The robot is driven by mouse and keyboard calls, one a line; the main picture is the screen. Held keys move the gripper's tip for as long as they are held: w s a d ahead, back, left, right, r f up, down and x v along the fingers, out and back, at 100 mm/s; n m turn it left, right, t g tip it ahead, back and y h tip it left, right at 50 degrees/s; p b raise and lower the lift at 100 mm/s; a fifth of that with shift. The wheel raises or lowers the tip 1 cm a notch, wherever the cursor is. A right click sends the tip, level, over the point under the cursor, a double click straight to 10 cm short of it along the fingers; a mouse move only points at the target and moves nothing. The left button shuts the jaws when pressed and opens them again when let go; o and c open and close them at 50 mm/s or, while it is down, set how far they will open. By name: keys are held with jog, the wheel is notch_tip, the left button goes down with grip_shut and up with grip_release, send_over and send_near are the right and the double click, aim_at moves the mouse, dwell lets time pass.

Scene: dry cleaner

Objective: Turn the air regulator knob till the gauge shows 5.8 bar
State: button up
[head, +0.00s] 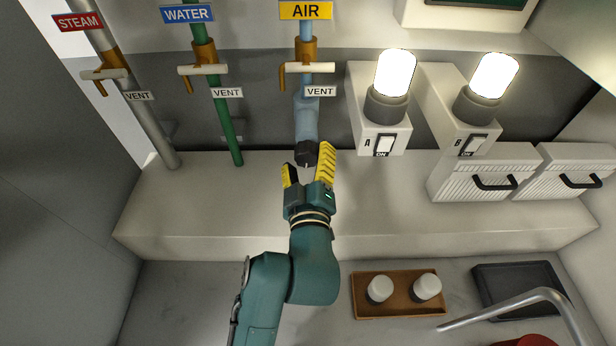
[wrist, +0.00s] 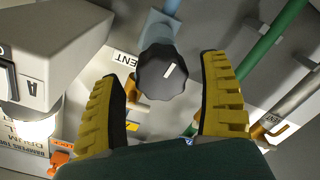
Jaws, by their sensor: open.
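The air regulator knob (head: 306,153) is black and round with a scalloped edge. It sits on the blue air pipe (head: 306,122) below the yellow AIR sign (head: 306,11). In the wrist view the knob (wrist: 163,73) faces me with a white pointer mark slanting to the upper right. My gripper (head: 308,170) is open, its yellow fingers spread to either side in front of the knob. The pressure gauge is not visible in either view.
A green water pipe (head: 228,120) and a grey steam pipe (head: 150,120) stand to the left. Switch boxes A (head: 366,105) and B (head: 447,100) with lit lamps stand to the right. A brown tray (head: 393,305) with two white jars lies in front.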

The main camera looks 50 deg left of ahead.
jog(key=v, duration=1)
jog(key=shift+d, duration=0.15)
jog(key=shift+s, duration=0.1)
jog(key=w+d+r+m+t+h, duration=0.2)
jog(key=w+d+r+t, duration=0.1)
jog(key=d+r, duration=0.45)
jog(key=w+d+r+m+t+h, duration=0.2)
jog(key=w+d+r+t, duration=0.2)
jog(key=d+r, duration=0.3)
jog(key=s+d+r+m+t+h, duration=0.2)
jog(key=d+r+m+h, duration=0.25)
jog(key=d+m, duration=0.2)
jog(key=s+d+r+m+t+h, duration=0.1)
jog(key=s+d+r+m+h, duration=0.2)
jog(key=d+m+h, duration=0.4)
notch_tip(320, 180, up, 30)
jog(key=y+p, duration=0.2)
jog(key=p, duration=2.8)
jog(key=shift+w+d+p, duration=0.25)
jog(key=shift+w+p, duration=0.05)
jog(key=shift+p, duration=0.05)
